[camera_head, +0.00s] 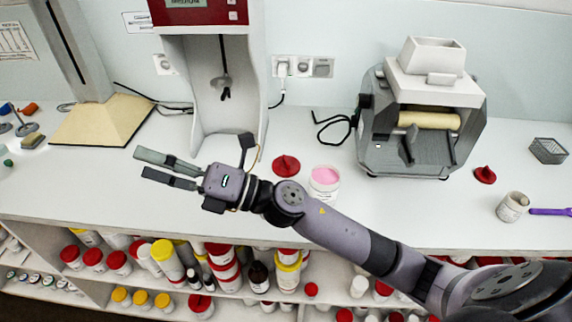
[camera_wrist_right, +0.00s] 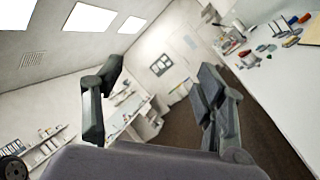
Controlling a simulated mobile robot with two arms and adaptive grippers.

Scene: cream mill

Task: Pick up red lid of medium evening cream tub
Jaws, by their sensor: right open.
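A red lid (camera_head: 286,166) with a raised knob lies on the white worktop, just left of an open white tub (camera_head: 324,180) of pink cream. A second red lid (camera_head: 485,174) lies farther right, beyond the roller mill. I cannot read which lid belongs to the medium evening cream tub. My right gripper (camera_head: 141,163) reaches across the worktop to the left, past the first lid, with its fingers pointing left. It is open and empty. In the right wrist view its fingers (camera_wrist_right: 158,85) are apart, with only the room between them. My left gripper is not in view.
A tall mixer (camera_head: 211,85) stands behind my right gripper. A grey roller mill (camera_head: 420,120) stands right of centre. A small tub (camera_head: 512,207), a purple tool (camera_head: 550,211) and a mesh basket (camera_head: 548,150) are at the right. Shelves below hold several lidded tubs.

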